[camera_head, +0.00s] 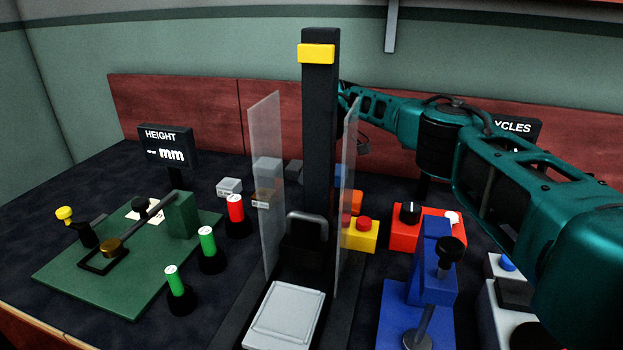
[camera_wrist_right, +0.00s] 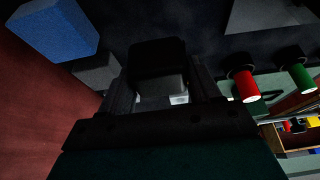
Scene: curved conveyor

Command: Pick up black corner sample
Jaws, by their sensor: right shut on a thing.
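In the right wrist view a black block (camera_wrist_right: 158,57), which looks like the black corner sample, sits between the fingers of my right gripper (camera_wrist_right: 162,75). The gripper is shut on it. A paler grey block face (camera_wrist_right: 160,86) shows just below the black one; I cannot tell whether they touch. In the head view my right arm reaches from the right to behind the tall black column, and its gripper is hidden there by the column and the clear panels. My left gripper is in neither view.
A blue block (camera_wrist_right: 58,28) and a dark grey block (camera_wrist_right: 97,72) lie beside the gripper. The black column (camera_head: 320,130) and clear panels (camera_head: 265,185) stand in front. Red (camera_head: 235,208) and green (camera_head: 208,240) cylinders stand left, near a green fixture (camera_head: 110,295).

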